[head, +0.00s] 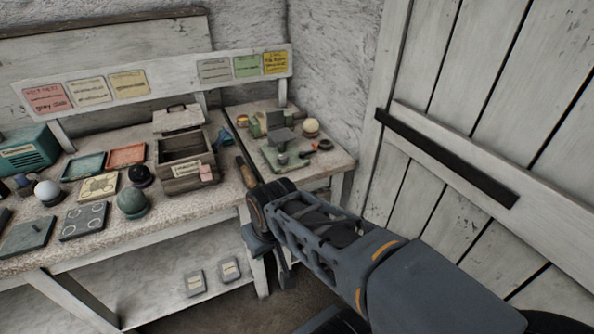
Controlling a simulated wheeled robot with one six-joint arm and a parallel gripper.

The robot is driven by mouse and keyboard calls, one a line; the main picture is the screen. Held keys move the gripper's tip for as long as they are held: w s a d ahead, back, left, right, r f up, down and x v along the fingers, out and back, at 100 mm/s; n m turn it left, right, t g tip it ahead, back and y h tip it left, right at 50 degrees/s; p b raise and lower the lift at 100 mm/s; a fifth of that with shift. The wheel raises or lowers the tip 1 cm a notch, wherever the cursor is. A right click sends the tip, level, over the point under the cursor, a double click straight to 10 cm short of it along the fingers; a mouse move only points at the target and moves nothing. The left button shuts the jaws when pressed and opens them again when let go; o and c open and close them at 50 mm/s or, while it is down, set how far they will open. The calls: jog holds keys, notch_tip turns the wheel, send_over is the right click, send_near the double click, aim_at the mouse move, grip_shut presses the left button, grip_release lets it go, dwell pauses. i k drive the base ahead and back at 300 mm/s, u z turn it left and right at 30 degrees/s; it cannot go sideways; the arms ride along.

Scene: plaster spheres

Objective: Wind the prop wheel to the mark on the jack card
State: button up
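A small green-grey device with an upright dark plate (281,138), which looks like the jack, stands on the right-hand bench. A small dark round part with a reddish end (324,145) sits at its right side and may be the prop wheel; its mark is too small to see. My arm reaches in from the lower right. My gripper (284,274) seems to hang below its dark joint, in front of the bench; its fingers are unclear.
The left bench holds a wooden box (187,162), a dark green sphere (132,201), a white sphere (47,192), trays and a teal radio-like box (25,150). A plank door (470,150) with a dark bar closes off the right.

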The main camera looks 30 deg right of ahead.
aim_at(282, 158)
jog(key=k, duration=1.15)
jog(key=z, duration=0.65)
jog(key=i, duration=1.6)
jog(key=u, duration=0.75)
